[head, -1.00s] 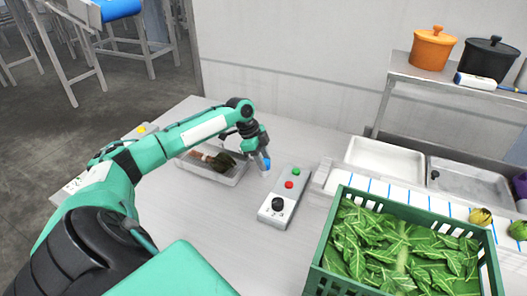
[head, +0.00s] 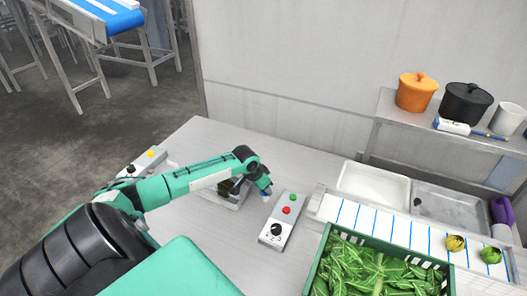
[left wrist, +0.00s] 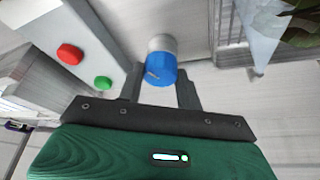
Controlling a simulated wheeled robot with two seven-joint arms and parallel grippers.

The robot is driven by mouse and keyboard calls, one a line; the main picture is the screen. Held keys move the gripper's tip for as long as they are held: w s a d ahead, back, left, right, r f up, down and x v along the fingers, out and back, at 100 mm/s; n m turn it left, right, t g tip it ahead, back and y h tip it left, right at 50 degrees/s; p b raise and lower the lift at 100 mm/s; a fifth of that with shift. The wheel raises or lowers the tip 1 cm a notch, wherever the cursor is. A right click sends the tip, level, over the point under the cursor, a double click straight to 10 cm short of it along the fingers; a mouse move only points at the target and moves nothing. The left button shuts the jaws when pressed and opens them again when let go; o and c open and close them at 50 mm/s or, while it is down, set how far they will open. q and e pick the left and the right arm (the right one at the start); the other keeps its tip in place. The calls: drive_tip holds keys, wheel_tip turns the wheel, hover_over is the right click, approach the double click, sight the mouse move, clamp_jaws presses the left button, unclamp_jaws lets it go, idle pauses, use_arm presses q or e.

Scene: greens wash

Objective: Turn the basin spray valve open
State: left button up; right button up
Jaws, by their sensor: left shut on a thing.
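My left gripper (head: 267,190) is beside the upper left of a grey control box (head: 284,221). In the left wrist view its jaws (left wrist: 161,82) are shut on a blue and white cylinder (left wrist: 160,68), with a dark mark on the blue part. I cannot tell whether this cylinder is the spray valve or whether it is fixed to the table. The box carries a black knob (head: 277,230) with a white mark, a red button (head: 286,210) and a green button (head: 292,197). My right gripper is not in view.
A clear tray (head: 236,204) lies partly behind my left forearm. A green crate of leaves (head: 322,240) stands at the lower right. Basins (head: 372,187) and a shelf with pots (head: 417,92) are at the right. Another box with a yellow button (head: 150,153) is at the left.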

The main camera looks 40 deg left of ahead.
use_arm(q)
drive_tip(key=shift+r+n+y+p, duration=0.1)
drive_tip(key=shift+n+y+p, duration=0.6)
drive_tip(key=shift+n+p, duration=1)
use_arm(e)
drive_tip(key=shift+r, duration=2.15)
use_arm(q)
drive_tip(key=o, duration=1)
drive_tip(key=shift+s+r, duration=0.25)
drive_tip(key=shift+r, duration=0.2)
drive_tip(key=b+v, duration=0.3)
drive_tip(key=v, duration=0.9)
drive_tip(key=shift+s+d+r, duration=0.1)
drive_tip(key=shift+r, duration=0.2)
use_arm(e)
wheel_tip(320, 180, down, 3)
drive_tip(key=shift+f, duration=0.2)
